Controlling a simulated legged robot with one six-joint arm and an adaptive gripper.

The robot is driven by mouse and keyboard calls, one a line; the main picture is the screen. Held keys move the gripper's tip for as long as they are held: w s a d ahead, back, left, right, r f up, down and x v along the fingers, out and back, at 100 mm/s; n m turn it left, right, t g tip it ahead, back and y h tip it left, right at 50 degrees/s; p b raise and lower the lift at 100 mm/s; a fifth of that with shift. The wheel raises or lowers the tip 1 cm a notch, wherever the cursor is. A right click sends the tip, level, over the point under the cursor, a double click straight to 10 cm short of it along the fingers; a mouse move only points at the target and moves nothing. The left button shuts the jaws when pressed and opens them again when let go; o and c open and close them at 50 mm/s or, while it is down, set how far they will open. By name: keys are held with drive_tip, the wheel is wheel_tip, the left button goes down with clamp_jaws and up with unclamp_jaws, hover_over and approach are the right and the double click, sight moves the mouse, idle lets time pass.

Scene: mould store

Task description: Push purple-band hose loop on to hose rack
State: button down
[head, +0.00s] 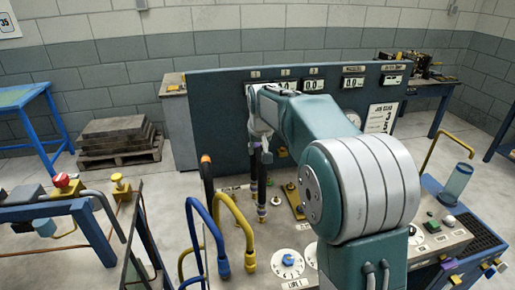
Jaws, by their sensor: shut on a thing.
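My gripper (260,132) is seen from behind, in front of the dark upright panel, with its fingers small and partly hidden by my arm. It is shut on the dark purple-band hose loop (262,185), which hangs below it almost upright. Purple shows low on the hose near its metal end, just above the bench top. I cannot tell whether that end touches the bench fittings. I cannot pick out the hose rack with certainty.
Blue hose (222,240), yellow hose (249,235) and an orange-tipped black hose (206,175) stand close on the left. The bench (443,244) carries dials and knobs. A panel with readouts (220,105) rises behind. A yellow bent pipe (431,155) stands at right.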

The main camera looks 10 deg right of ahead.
drive_tip(key=shift+f, duration=1.3)
idle(2.0)
drive_tip(key=shift+c, duration=1.8)
unclamp_jaws()
drive_tip(key=v, duration=1.1)
drive_tip(key=shift+s+r, duration=0.15)
drive_tip(key=shift+r, duration=0.2)
drive_tip(key=s, duration=1.7)
drive_tip(key=s+f, duration=0.3)
drive_tip(key=s, duration=0.4)
drive_tip(key=s+f+t, duration=0.1)
drive_tip(key=s+f, duration=0.3)
drive_tip(key=s, duration=0.4)
drive_tip(key=shift+f, duration=0.35)
